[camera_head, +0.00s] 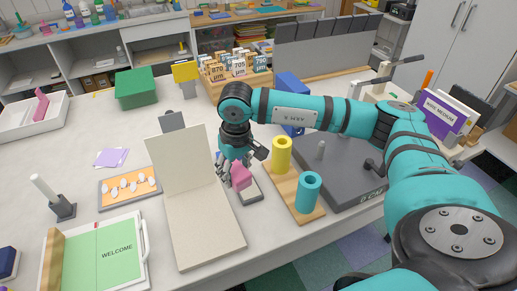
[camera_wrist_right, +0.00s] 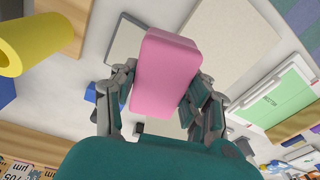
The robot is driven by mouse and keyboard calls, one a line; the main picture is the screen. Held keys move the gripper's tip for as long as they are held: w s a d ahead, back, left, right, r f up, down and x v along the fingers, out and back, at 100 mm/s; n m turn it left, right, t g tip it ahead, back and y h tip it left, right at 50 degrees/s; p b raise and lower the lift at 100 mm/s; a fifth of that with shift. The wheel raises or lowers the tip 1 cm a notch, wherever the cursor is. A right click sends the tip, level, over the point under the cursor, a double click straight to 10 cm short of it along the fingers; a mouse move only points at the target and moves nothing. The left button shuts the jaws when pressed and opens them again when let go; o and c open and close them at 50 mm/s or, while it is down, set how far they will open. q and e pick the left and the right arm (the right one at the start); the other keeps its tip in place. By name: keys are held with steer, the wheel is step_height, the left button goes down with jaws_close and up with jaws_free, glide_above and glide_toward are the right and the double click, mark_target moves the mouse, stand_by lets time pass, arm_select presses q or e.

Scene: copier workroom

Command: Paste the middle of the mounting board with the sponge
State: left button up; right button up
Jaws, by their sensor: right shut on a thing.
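My right gripper (camera_head: 232,172) is shut on a pink sponge (camera_head: 242,177). The sponge, a block with rounded edges, also shows between the fingers in the right wrist view (camera_wrist_right: 165,72). In the head view it is at a small grey flat tray (camera_head: 252,194), just right of the mounting board; I cannot tell whether they touch. The tray shows beside the sponge in the right wrist view (camera_wrist_right: 124,42). The beige mounting board (camera_head: 205,222) has one panel flat on the table and a back panel raised, with a grey clip at its top. My left gripper is out of view.
Right of the tray, a wooden base (camera_head: 288,187) holds a yellow tube (camera_head: 281,155) and a teal tube (camera_head: 308,193). A dark grey machine (camera_head: 350,178) lies beyond. Left are a green WELCOME sheet (camera_head: 108,251) and a tray of white pieces (camera_head: 130,187).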

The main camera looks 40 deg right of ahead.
steer(key=p, duration=0.1)
glide_above(250, 189)
step_height(250, 189, down, 3)
steer(key=shift+s+f, duration=0.1)
steer(key=shift+f, duration=0.15)
step_height(250, 189, down, 2)
steer(key=shift+d+f+b, duration=0.1)
steer(key=shift+d+b, duration=0.05)
steer(key=shift+b, duration=0.45)
steer(key=shift+f+b, duration=0.5)
steer(key=shift+f, duration=0.95)
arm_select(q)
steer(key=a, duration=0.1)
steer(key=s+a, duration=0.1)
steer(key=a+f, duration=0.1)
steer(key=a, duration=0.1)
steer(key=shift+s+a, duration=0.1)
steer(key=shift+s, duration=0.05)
arm_select(e)
steer(key=shift+f, duration=0.1)
arm_select(q)
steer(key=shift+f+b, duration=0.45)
steer(key=shift+b, duration=0.3)
arm_select(e)
steer(key=shift+f, duration=0.5)
